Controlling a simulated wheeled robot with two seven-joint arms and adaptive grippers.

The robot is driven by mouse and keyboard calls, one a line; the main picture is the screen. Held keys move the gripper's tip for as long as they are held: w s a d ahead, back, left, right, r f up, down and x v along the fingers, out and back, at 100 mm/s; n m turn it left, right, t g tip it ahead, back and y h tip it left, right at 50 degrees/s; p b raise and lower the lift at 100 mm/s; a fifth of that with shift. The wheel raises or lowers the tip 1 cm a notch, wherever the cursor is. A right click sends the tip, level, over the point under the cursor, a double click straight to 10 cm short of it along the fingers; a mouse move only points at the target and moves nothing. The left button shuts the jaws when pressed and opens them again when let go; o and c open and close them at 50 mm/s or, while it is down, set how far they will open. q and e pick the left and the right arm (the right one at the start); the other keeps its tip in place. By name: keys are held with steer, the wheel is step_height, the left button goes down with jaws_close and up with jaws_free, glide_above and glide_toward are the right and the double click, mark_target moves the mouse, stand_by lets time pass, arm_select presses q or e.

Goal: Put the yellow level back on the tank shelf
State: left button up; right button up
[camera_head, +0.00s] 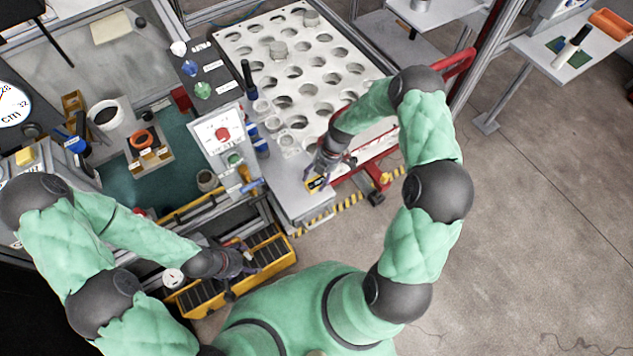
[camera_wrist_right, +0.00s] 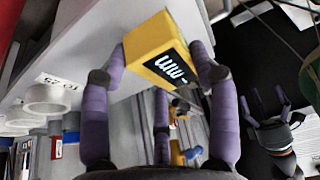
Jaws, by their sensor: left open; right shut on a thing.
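The yellow level (camera_wrist_right: 150,40) is a small yellow block with a black face and white marks. My right gripper (camera_wrist_right: 158,62) is shut on it, with purple fingers on both sides. In the head view the level (camera_head: 316,184) shows small below my right gripper (camera_head: 320,172), over or close to the grey tank shelf (camera_head: 290,203) at the front of the white tank. I cannot tell whether the level touches the shelf. My left gripper (camera_head: 242,262) is open and empty above a yellow bin at the front, left of the shelf.
The white tank top (camera_head: 262,52) has many round holes. White cups (camera_wrist_right: 48,97) line the shelf side. The yellow bin (camera_head: 282,262) with black slots lies in front. A heater box (camera_head: 219,133) and bottles stand left of the tank. Red rails flank its right side; floor beyond is open.

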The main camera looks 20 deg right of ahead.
mark_target(316, 182)
steer(key=shift+w+f+b, duration=0.2)
steer(key=shift+f+b, duration=0.1)
steer(key=shift+f, duration=1.35)
steer(key=shift+f, duration=0.2)
steer(key=o, duration=1.4)
steer(key=shift+r, duration=0.1)
